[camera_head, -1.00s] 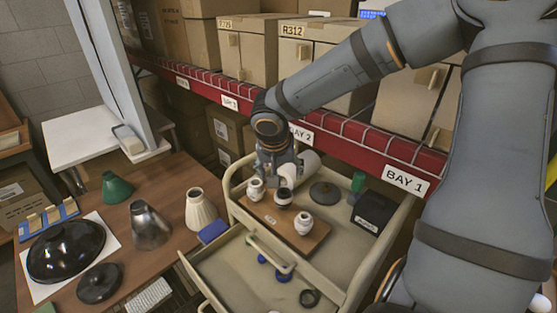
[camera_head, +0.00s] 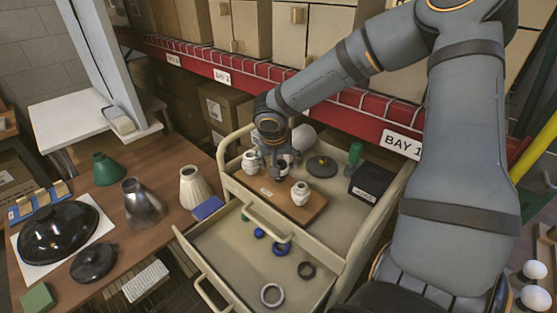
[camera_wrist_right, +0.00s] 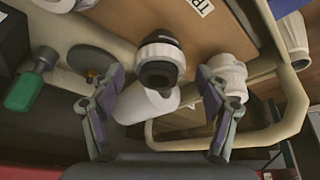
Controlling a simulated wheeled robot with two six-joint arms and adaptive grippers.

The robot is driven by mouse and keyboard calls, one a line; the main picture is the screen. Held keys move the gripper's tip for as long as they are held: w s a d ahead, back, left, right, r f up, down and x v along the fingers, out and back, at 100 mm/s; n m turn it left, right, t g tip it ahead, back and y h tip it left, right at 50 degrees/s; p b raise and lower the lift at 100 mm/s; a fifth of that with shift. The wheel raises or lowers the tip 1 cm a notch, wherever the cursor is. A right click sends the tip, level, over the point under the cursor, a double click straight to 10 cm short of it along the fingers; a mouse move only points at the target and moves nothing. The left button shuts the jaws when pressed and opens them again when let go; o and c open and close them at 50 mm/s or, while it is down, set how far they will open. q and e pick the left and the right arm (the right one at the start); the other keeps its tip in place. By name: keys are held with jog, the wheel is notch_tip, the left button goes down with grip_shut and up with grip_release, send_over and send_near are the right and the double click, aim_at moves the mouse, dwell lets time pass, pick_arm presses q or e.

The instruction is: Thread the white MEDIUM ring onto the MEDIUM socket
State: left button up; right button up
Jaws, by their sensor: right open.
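My right gripper (camera_head: 277,168) is over the wooden board (camera_head: 265,190) on the cart. In the right wrist view its two fingers (camera_wrist_right: 158,92) are apart, on either side of the middle socket (camera_wrist_right: 158,72), with gaps to it. That socket is dark at its end with a white band (camera_wrist_right: 160,50) around it; I cannot tell whether the band is a separate ring. In the head view the gripper mostly hides it. White sockets stand at the board's left (camera_head: 250,162) and right (camera_head: 300,193). A pale ring (camera_head: 271,295) lies in the open drawer. My left gripper is not in view.
Lampshades (camera_head: 143,203) stand on the left table. A red shelf edge (camera_head: 350,125) runs behind.

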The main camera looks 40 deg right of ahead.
jog(key=c, duration=1.2)
jog(key=o, duration=0.4)
jog(key=c, duration=0.6)
jog(key=shift+a+r+n+p, duration=0.15)
jog(key=shift+n+p, duration=0.25)
jog(key=shift+n, duration=0.2)
jog(key=shift+s+n+t+y+p, duration=0.1)
jog(key=shift+n+t+y+p, duration=0.6)
jog(key=shift+n+p, duration=0.9)
jog(key=shift+n+y+p, duration=0.4)
jog(key=shift+n+p, duration=0.7)
jog(key=shift+p, duration=0.2)
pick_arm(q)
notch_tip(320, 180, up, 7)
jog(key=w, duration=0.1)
pick_arm(e)
jog(key=shift+d, duration=0.2)
